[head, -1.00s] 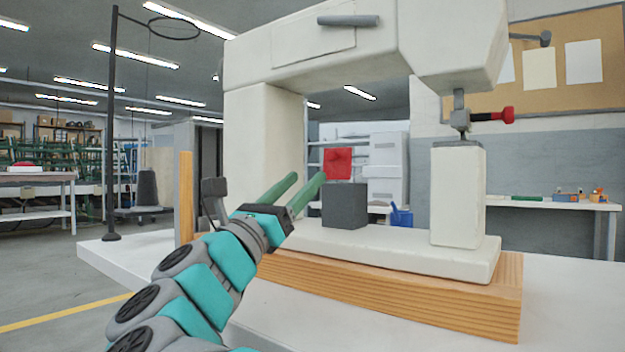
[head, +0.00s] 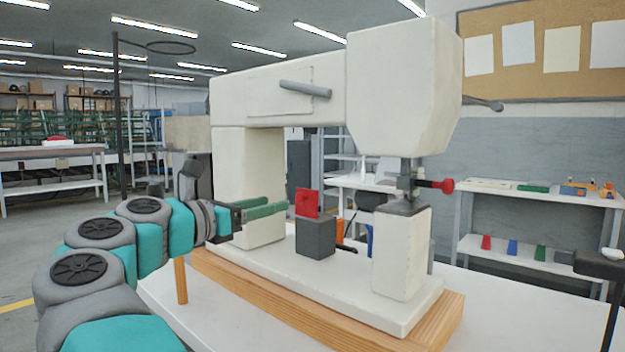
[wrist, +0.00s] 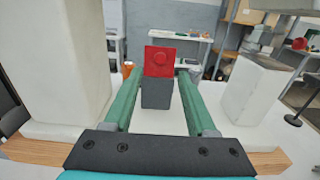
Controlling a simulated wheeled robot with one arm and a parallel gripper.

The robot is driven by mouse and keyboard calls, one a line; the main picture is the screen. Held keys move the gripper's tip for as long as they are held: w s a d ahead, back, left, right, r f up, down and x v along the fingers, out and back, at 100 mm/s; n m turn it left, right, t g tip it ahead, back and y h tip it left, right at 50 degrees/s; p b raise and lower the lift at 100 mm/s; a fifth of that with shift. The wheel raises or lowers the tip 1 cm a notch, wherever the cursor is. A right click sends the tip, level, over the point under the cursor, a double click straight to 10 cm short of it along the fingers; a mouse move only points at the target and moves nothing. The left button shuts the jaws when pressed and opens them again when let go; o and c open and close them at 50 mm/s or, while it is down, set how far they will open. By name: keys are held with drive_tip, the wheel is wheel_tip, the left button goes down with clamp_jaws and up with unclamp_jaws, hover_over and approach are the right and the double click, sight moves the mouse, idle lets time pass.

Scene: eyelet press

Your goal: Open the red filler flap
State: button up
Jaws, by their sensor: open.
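The red flap (head: 307,203) is a square plate that stands upright at the top of a dark grey block (head: 316,240) on the white press base. In the wrist view the flap (wrist: 158,56) shows a round red knob on its face, and the grey block (wrist: 156,94) is below it. My gripper (head: 284,206) is level, with its two green fingers apart and pointing at the flap from the left. In the wrist view the flap appears between the fingertips (wrist: 159,74), with nothing gripped. I cannot tell whether a finger touches it.
The white press frame (head: 240,170) rises behind my fingers, and its head (head: 400,90) overhangs the right side. A white post (head: 402,255) stands right of the block, below a red-tipped lever (head: 435,185). A wooden plinth (head: 270,312) carries the base. White tabletop is clear in front.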

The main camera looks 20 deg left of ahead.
sight(298, 198)
drive_tip(key=p+x, duration=0.2)
drive_tip(key=x, duration=0.5)
drive_tip(key=shift+w+d+f, duration=0.1)
drive_tip(key=shift+w+d, duration=0.05)
drive_tip(key=shift+w, duration=0.2)
clamp_jaws()
idle(0.4)
